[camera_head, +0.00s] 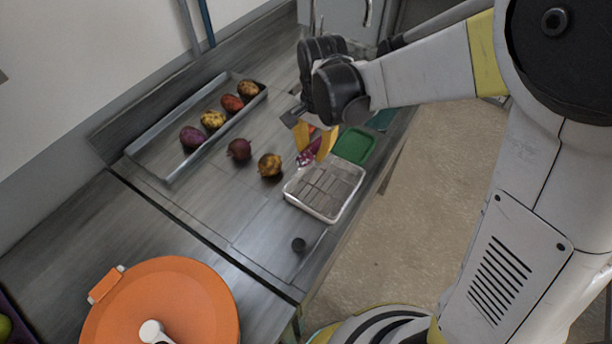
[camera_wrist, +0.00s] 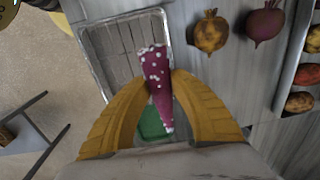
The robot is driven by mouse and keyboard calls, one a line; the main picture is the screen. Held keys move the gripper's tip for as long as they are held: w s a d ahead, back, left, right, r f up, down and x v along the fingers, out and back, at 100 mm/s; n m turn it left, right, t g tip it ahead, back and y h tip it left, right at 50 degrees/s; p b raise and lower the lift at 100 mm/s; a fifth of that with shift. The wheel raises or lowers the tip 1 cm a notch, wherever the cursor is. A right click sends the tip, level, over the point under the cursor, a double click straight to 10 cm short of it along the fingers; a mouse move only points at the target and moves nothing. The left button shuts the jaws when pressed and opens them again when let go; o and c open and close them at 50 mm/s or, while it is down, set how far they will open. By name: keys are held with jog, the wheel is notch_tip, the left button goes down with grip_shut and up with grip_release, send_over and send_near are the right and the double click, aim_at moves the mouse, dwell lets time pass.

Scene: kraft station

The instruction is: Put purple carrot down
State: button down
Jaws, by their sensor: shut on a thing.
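The purple carrot (camera_wrist: 155,72) is a tapered purple piece with pale spots, and it also shows in the head view (camera_head: 306,158). My gripper (camera_wrist: 161,84) has yellow fingers shut on it, one on each side. In the head view my gripper (camera_head: 317,146) is above the counter, beside the clear container (camera_head: 325,190). In the wrist view the carrot overlaps the edge of the clear container (camera_wrist: 98,62). I cannot tell how high the carrot is above the counter.
A green lid (camera_head: 354,146) lies beyond the container near the counter edge. A yellow beet (camera_head: 270,165) and a dark red beet (camera_head: 239,149) lie left of it. A long tray (camera_head: 172,173) holds several vegetables. A small black knob (camera_head: 298,244) and an orange pot (camera_head: 190,290) are nearer.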

aim_at(304, 177)
jog(key=shift+s+a+f, duration=0.95)
jog(key=shift+s+a, duration=0.05)
jog(key=shift+a, duration=0.05)
jog(key=shift+f+b, duration=1.05)
jog(key=shift+f, duration=0.9)
jog(key=shift+f, duration=0.2)
jog(key=c, duration=1.2)
grip_release()
jog(key=shift+r, duration=0.15)
